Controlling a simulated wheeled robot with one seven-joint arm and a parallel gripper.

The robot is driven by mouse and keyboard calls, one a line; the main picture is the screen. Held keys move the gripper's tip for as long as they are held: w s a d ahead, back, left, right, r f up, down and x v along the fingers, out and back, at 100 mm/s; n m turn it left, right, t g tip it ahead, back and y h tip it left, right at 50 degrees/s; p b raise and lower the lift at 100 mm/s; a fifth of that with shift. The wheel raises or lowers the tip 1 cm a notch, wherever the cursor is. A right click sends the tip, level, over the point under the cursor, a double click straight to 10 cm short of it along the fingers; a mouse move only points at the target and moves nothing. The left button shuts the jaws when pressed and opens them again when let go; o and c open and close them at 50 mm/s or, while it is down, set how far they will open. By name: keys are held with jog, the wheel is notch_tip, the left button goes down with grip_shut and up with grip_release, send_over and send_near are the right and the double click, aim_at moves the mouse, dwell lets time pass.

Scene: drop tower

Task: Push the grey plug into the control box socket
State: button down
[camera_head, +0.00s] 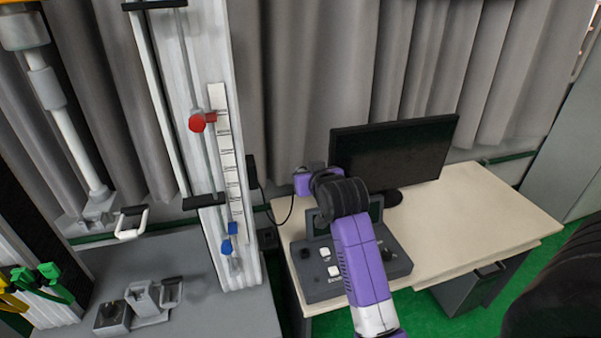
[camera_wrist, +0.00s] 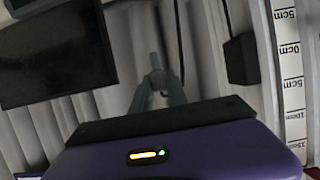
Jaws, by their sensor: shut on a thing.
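My gripper (camera_wrist: 157,78) is shut on the grey plug (camera_wrist: 155,61), which shows as a small grey piece between the fingertips in the wrist view. In the head view my purple wrist hides the fingertips and the plug. The dark grey control box (camera_head: 318,289) lies on the desk with white buttons and a black knob on top. My arm crosses above it and hides its middle. My wrist is above and behind the box, with the plug apart from it. I cannot make out the socket.
A thin black cable (camera_head: 268,211) hangs from a black block (camera_head: 251,172) on the drop tower (camera_head: 205,150) toward my wrist. A black monitor (camera_head: 405,153) stands behind the box. The right of the desk (camera_head: 490,214) is clear. Grey curtains hang behind.

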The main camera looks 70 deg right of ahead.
jog(key=shift+f+b, duration=5.5)
jog(key=shift+f, duration=6.85)
jog(key=shift+f+b, duration=1.75)
jog(key=shift+f, duration=0.75)
jog(key=shift+f, duration=0.2)
jog(key=c, duration=1.2)
grip_release()
jog(key=shift+a, duration=0.1)
